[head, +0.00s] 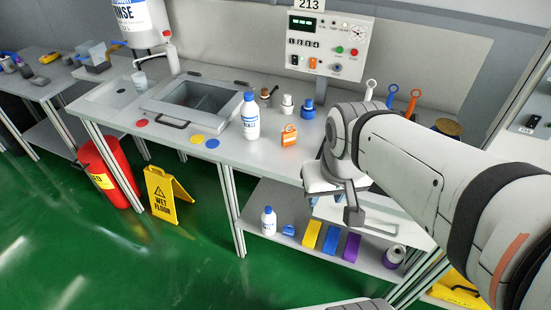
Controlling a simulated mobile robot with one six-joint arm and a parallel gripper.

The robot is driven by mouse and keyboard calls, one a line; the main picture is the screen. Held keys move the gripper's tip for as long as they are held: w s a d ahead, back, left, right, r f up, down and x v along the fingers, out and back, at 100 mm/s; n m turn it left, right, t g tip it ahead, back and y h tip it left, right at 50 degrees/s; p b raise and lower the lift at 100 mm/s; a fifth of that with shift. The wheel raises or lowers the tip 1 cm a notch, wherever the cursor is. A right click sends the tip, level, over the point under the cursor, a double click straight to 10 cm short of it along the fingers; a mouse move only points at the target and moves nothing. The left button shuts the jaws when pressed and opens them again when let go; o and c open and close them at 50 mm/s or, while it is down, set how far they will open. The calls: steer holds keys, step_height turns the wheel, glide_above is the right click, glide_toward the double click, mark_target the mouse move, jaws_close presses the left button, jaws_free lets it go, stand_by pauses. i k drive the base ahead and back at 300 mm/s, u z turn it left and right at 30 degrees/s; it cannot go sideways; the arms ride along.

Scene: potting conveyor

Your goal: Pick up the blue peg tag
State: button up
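A blue tag (392,94) with a ring-shaped top stands upright at the back right of the bench, in front of the back panel. It is between a white tag (370,88) on its left and an orange tag (413,102) on its right. My arm reaches in from the right and hides the lower ends of these tags. My gripper (352,214) points downward at the bench's front edge, well in front of the blue tag and apart from it. One dark finger shows; its opening is not clear. I see nothing held in it.
A control box (330,46) rises behind. The lower shelf (300,240) holds coloured blocks. A yellow wet-floor sign (165,195) and red bin (108,172) stand on the floor.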

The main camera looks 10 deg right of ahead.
mark_target(288, 232)
steer(key=i, duration=0.35)
steer(key=z, duration=1.7)
steer(key=k, duration=2.25)
steer(key=u, duration=0.6)
steer(key=i, duration=1)
steer(key=u, duration=0.1)
